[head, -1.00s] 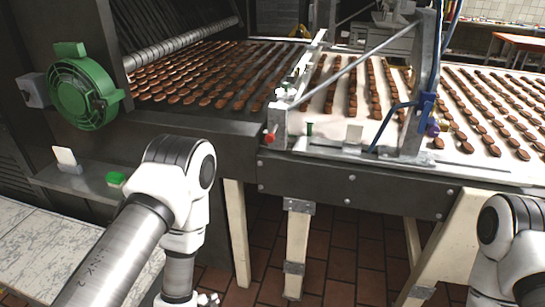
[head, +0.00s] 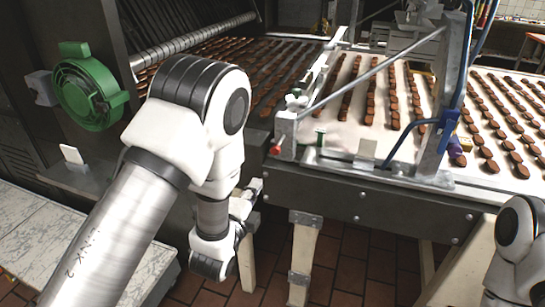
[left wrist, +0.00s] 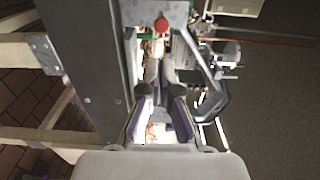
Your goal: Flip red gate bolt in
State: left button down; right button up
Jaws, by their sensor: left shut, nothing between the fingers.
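The red gate bolt (head: 276,150) is a small red knob at the near left corner of the metal gate frame (head: 285,128), on the edge of the conveyor. It shows as a round red end in the left wrist view (left wrist: 162,25), beyond the fingers. My left gripper (head: 256,186) is below and a little left of the bolt, apart from it, and partly hidden by my wrist. In the left wrist view its fingers (left wrist: 157,68) are shut and empty, pointing toward the bolt. My right arm is at the lower right edge; its gripper is out of view.
Rows of brown biscuits (head: 368,105) lie on the pale belt (head: 345,130). A blue-handled lever (head: 447,125) and a slanted bar stand on the gate frame. A green round fan (head: 88,95) is at left. A marble-topped table (head: 28,240) is at lower left.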

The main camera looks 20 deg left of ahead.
aim_at(275, 151)
pick_arm(q)
jog(key=w+p, duration=0.2)
jog(key=w, duration=0.4)
jog(key=w+p, duration=0.1)
jog(key=w, duration=0.5)
jog(key=shift+w+d+r+p, duration=0.15)
jog(key=shift+w+p, duration=0.1)
jog(key=shift+p, duration=0.1)
jog(key=shift+w, duration=0.1)
jog(key=w+b, duration=0.2)
jog(key=w, duration=0.1)
jog(key=shift+w+f+b, duration=0.2)
jog(key=shift+b, duration=0.1)
jog(key=shift+w+r, duration=0.1)
jog(key=shift+r, duration=0.15)
